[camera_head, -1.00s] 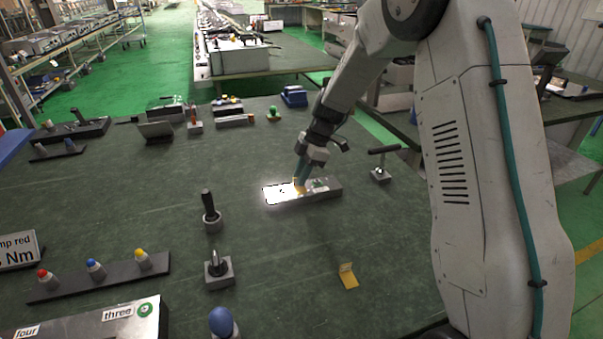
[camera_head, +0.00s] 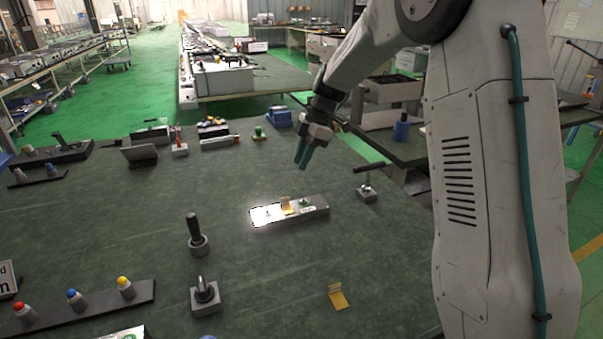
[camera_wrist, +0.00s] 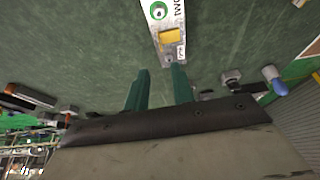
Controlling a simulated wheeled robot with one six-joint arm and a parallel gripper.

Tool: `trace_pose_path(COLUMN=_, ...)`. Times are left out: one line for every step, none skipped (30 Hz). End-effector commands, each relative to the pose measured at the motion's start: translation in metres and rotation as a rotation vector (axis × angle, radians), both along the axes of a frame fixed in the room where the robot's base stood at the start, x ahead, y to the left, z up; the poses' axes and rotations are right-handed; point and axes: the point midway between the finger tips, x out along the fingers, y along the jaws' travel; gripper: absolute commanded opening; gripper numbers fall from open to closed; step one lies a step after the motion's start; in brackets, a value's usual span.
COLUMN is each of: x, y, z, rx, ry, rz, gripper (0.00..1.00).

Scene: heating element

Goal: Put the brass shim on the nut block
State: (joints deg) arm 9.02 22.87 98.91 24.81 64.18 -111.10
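A yellow, brass-coloured bent piece (camera_head: 287,206) rests on a long grey block (camera_head: 318,211) in the middle of the table. The block's left part glares white. The wrist view shows the yellow piece (camera_wrist: 170,35) on the block, near a label reading "two" and a green round mark. I cannot tell for sure which block is the nut block. A second, similar yellow bent piece (camera_head: 338,296) lies on the table at the front right. My gripper (camera_head: 303,165) is above and behind the block, clear of it. Its teal fingers (camera_wrist: 160,75) are apart with nothing between them.
A black-handled tool (camera_head: 196,238) and a metal post on a base (camera_head: 205,296) stand to the left. A rack with coloured knobs (camera_head: 75,312) is front left. The table around the block is clear.

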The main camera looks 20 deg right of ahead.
Motion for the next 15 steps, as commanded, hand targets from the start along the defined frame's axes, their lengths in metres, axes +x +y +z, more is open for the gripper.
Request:
trace_pose_path(x=0.000, y=-0.001, z=0.003, rx=0.000, ry=-0.001, rz=0.000, gripper=0.25)
trace_pose_path(x=0.000, y=-0.002, z=0.003, rx=0.000, ry=-0.001, rz=0.000, gripper=0.25)
trace_pose_path(x=0.000, y=-0.002, z=0.004, rx=0.000, ry=0.000, rz=0.000, gripper=0.25)
trace_pose_path(x=0.000, y=-0.002, z=0.005, rx=0.000, ry=0.000, rz=-0.001, gripper=0.25)
trace_pose_path(x=-0.001, y=-0.001, z=0.006, rx=-0.001, ry=0.001, rz=-0.004, gripper=0.25)
trace_pose_path(x=-0.004, y=-0.001, z=0.008, rx=-0.004, ry=0.004, rz=-0.011, gripper=0.25)
trace_pose_path(x=-0.007, y=0.000, z=0.012, rx=-0.007, ry=0.008, rz=-0.024, gripper=0.25)
trace_pose_path(x=-0.012, y=0.001, z=0.016, rx=-0.011, ry=0.013, rz=-0.038, gripper=0.25)
trace_pose_path(x=-0.020, y=0.003, z=0.023, rx=-0.020, ry=0.023, rz=-0.066, gripper=0.25)
trace_pose_path(x=-0.028, y=0.005, z=0.030, rx=-0.028, ry=0.032, rz=-0.093, gripper=0.25)
trace_pose_path(x=-0.037, y=0.007, z=0.037, rx=-0.036, ry=0.044, rz=-0.125, gripper=0.25)
trace_pose_path(x=-0.051, y=0.009, z=0.047, rx=-0.050, ry=0.060, rz=-0.174, gripper=0.25)
trace_pose_path(x=-0.063, y=0.011, z=0.055, rx=-0.061, ry=0.073, rz=-0.215, gripper=0.25)
trace_pose_path(x=-0.075, y=0.013, z=0.062, rx=-0.071, ry=0.085, rz=-0.258, gripper=0.25)
trace_pose_path(x=-0.093, y=0.015, z=0.071, rx=-0.087, ry=0.102, rz=-0.318, gripper=0.25)
